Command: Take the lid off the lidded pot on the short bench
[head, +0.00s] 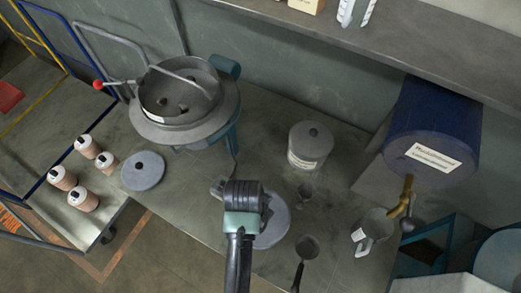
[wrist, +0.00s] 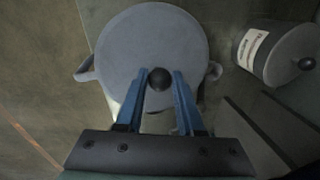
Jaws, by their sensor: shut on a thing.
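The lidded pot shows in the wrist view by its side handle (wrist: 86,72), below a round grey lid (wrist: 150,38) with a black knob (wrist: 159,79). My gripper (wrist: 160,82) is shut on the knob, one blue finger on each side. In the head view the grey lid (head: 274,226) is partly covered by my wrist, and the fingertips are hidden. Most of the pot body is hidden under the lid. I cannot tell whether there is a gap between lid and pot.
A labelled canister (head: 310,145) stands to the right, with a scoop and small vessels nearby. A grey disc (head: 143,170) lies left. A large metal bowl (head: 180,95) stands behind it. A blue drum with a tap (head: 432,130) and a jug (head: 374,228) are at right.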

